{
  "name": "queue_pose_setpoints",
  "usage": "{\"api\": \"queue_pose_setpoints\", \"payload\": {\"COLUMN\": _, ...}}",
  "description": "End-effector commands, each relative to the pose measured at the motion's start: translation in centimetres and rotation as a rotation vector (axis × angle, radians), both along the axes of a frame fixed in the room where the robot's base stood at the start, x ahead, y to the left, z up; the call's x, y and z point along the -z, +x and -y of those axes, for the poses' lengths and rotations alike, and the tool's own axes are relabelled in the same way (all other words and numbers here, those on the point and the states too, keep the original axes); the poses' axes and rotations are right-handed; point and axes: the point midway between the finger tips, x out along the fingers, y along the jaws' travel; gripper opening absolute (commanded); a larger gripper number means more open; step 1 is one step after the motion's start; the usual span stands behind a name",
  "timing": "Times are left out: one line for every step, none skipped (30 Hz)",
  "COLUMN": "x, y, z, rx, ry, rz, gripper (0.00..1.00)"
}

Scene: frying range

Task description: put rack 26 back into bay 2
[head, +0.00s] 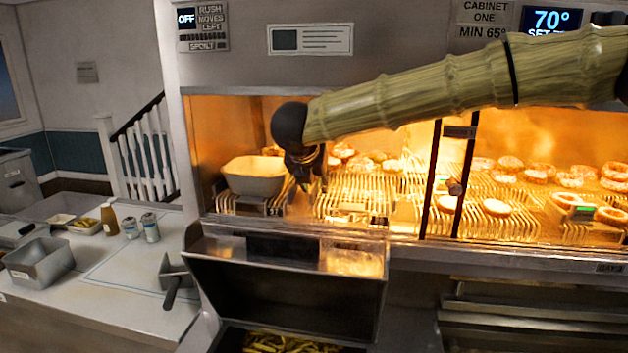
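My gripper (308,178) hangs at the end of my arm in front of the heated cabinet, pointing down. It is small and dark here, and I cannot tell whether its fingers are open or hold anything. Below and to its right, a wire rack (350,208) lies in the cabinet with round food pieces toward its back. More wire racks (490,217) with round pieces lie to the right, beyond dark upright dividers. No rack number is legible, so I cannot tell which is rack 26. A small label (609,268) on the cabinet's lower right edge is too small to read surely.
A beige tub (254,176) sits in the cabinet's left end. An angled metal panel (290,285) stands below the opening, over a bin of fries (280,343). The left counter (125,270) holds a metal pan (40,262), shakers, a bottle and a scoop (173,280).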

Motion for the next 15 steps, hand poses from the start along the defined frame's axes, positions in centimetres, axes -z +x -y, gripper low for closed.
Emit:
{"api": "queue_pose_setpoints", "payload": {"x": 0.0, "y": 0.0, "z": 0.0, "rx": 0.0, "ry": 0.0, "rz": 0.0, "gripper": 0.3}}
{"api": "queue_pose_setpoints", "payload": {"x": -0.1, "y": 0.0, "z": 0.0, "rx": 0.0, "ry": 0.0, "rz": 0.0, "gripper": 0.3}}
{"api": "queue_pose_setpoints", "payload": {"x": -0.2, "y": 0.0, "z": 0.0, "rx": 0.0, "ry": 0.0, "rz": 0.0, "gripper": 0.3}}
{"api": "queue_pose_setpoints", "payload": {"x": -0.3, "y": 0.0, "z": 0.0, "rx": 0.0, "ry": 0.0, "rz": 0.0, "gripper": 0.3}}
{"api": "queue_pose_setpoints", "payload": {"x": -0.5, "y": 0.0, "z": 0.0, "rx": 0.0, "ry": 0.0, "rz": 0.0, "gripper": 0.3}}
{"api": "queue_pose_setpoints", "payload": {"x": -0.8, "y": 0.0, "z": 0.0, "rx": 0.0, "ry": 0.0, "rz": 0.0, "gripper": 0.3}}
{"api": "queue_pose_setpoints", "payload": {"x": -1.0, "y": 0.0, "z": 0.0, "rx": 0.0, "ry": 0.0, "rz": 0.0, "gripper": 0.3}}
{"api": "queue_pose_setpoints", "payload": {"x": -1.3, "y": 0.0, "z": 0.0, "rx": 0.0, "ry": 0.0, "rz": 0.0, "gripper": 0.3}}
{"api": "queue_pose_setpoints", "payload": {"x": -1.6, "y": 0.0, "z": 0.0, "rx": 0.0, "ry": 0.0, "rz": 0.0, "gripper": 0.3}}
{"api": "queue_pose_setpoints", "payload": {"x": -1.6, "y": -0.3, "z": -0.1, "rx": -0.001, "ry": 0.0, "rz": 0.001, "gripper": 0.3}}
{"api": "queue_pose_setpoints", "payload": {"x": -1.7, "y": -0.6, "z": -0.2, "rx": 0.0, "ry": 0.001, "rz": 0.001, "gripper": 0.3}}
{"api": "queue_pose_setpoints", "payload": {"x": -2.1, "y": -1.0, "z": -0.3, "rx": 0.0, "ry": 0.001, "rz": 0.002, "gripper": 0.3}}
{"api": "queue_pose_setpoints", "payload": {"x": -2.5, "y": -1.4, "z": -0.3, "rx": 0.0, "ry": 0.001, "rz": 0.003, "gripper": 0.3}}
{"api": "queue_pose_setpoints", "payload": {"x": -2.8, "y": -1.7, "z": -0.4, "rx": 0.0, "ry": 0.001, "rz": 0.003, "gripper": 0.3}}
{"api": "queue_pose_setpoints", "payload": {"x": -3.2, "y": -2.2, "z": -0.5, "rx": 0.001, "ry": 0.002, "rz": 0.002, "gripper": 0.3}}
